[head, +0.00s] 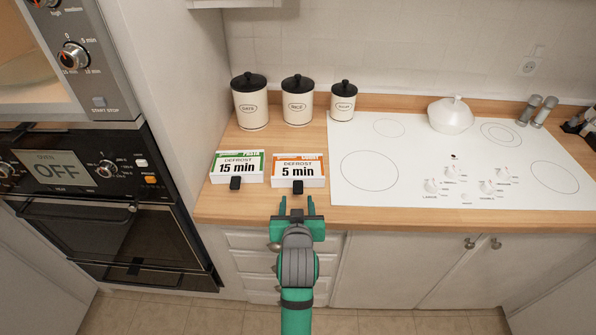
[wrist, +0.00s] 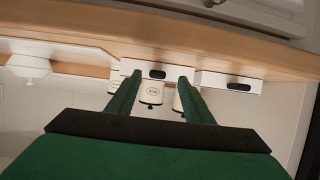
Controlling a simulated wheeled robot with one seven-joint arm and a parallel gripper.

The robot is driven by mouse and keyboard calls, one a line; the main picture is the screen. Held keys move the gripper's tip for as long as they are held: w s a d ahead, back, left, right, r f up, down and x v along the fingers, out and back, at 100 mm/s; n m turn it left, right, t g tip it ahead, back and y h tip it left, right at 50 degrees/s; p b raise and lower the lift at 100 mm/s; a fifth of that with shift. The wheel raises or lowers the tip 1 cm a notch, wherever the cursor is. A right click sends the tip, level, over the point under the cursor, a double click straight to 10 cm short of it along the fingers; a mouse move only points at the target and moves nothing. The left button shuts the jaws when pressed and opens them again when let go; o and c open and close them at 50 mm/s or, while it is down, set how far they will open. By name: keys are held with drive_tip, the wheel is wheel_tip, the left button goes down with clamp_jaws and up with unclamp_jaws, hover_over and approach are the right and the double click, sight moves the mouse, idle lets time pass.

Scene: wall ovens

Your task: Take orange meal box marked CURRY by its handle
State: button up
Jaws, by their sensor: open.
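The orange-banded meal box (head: 284,172) lies on the wooden counter, its label reading DEFROST 5 min; the small name on the orange band is hard to read. Its black handle (head: 298,187) sticks out at the front. My gripper (head: 297,206) is open and empty at the counter's front edge, just short of the handle and roughly in line with it. In the wrist view the picture is upside down; the handle (wrist: 157,74) shows between my fingertips (wrist: 160,79), apart from them.
A green-banded box (head: 222,168) marked 15 min stands close on the left, with its own black handle. Several white canisters (head: 298,103) stand behind. The white cooktop (head: 400,165) is to the right. Wall ovens (head: 90,185) stand at the left.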

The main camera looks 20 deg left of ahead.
sight(298, 192)
drive_tip(key=shift+w+r+x, duration=0.1)
drive_tip(key=shift+r+x, duration=0.1)
drive_tip(key=shift+x, duration=1.15)
drive_tip(key=shift+w+r+x, duration=0.1)
drive_tip(key=shift+r+x, duration=0.1)
drive_tip(key=shift+x, duration=1.2)
drive_tip(key=shift+d+r, duration=0.1)
drive_tip(key=shift+d, duration=0.05)
clamp_jaws()
